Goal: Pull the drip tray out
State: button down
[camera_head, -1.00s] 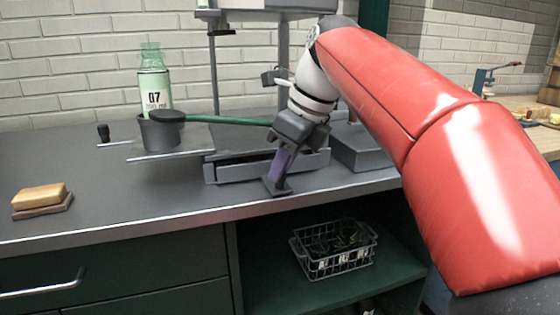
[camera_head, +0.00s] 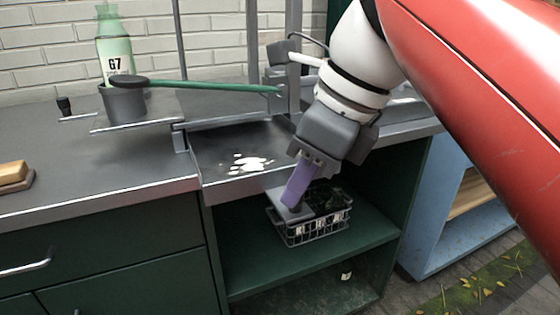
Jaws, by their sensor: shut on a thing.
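The drip tray (camera_head: 212,160) is a shallow grey metal tray with white spots of liquid on its floor. It sits out past the counter's front edge, its rear part still between the grey frame's rails. My gripper (camera_head: 293,200) reaches down at the tray's front right. The exact grip point is partly hidden by the finger and gripper body.
A wire basket (camera_head: 315,231) is on the green shelf (camera_head: 260,262) below. A brush (camera_head: 14,174) lies at left.

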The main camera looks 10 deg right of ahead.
jog(key=c, duration=1.3)
grip_release()
jog(key=shift+r, duration=0.1)
jog(key=p+v, duration=0.1)
jog(key=v, duration=0.6)
jog(key=shift+d+r+p, duration=0.15)
jog(key=shift+r+p, duration=0.15)
jog(key=shift+p, duration=0.1)
jog(key=shift+s, duration=0.1)
